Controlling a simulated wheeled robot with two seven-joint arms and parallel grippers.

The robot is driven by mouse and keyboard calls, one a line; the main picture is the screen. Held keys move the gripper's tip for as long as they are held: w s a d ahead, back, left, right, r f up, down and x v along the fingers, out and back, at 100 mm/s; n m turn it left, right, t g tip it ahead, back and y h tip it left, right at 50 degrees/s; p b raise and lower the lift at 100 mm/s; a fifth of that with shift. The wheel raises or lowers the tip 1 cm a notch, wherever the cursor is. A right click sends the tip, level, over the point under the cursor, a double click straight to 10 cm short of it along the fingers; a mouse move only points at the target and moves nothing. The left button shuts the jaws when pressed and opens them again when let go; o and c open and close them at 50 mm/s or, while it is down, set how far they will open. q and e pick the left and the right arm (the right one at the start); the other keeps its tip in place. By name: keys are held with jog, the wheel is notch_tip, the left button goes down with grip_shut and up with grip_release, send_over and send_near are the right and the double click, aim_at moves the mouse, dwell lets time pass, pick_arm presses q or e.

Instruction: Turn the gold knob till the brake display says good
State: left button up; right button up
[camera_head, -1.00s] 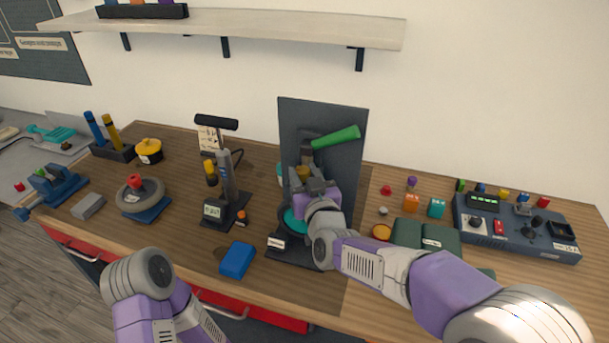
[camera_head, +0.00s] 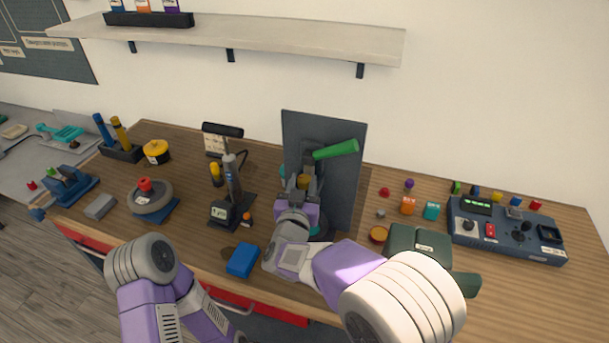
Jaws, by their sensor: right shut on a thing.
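The gold knob (camera_head: 303,182) is on the front of a dark upright stand (camera_head: 345,188) with a green handle (camera_head: 335,149). My right gripper (camera_head: 302,187) is shut on the knob, its fingers at the knob's sides, and its wrist hides most of the stand's base. A dark panel with a small lit green display (camera_head: 476,205) stands at the right; its text is too small to read. A pump gauge with a pale screen (camera_head: 219,212) stands left of the stand. I cannot tell which is the brake display. My left gripper is out of view.
A shelf (camera_head: 270,38) hangs above the bench.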

jog(key=shift+a+m+h+p, duration=0.15)
jog(key=shift+m+h+p, duration=0.5)
jog(key=shift+h, duration=0.45)
jog(key=o, duration=1.1)
jog(key=shift+c, duration=0.2)
jog(key=v, duration=0.7)
jog(key=shift+s, duration=0.25)
jog(key=shift+r, duration=0.2)
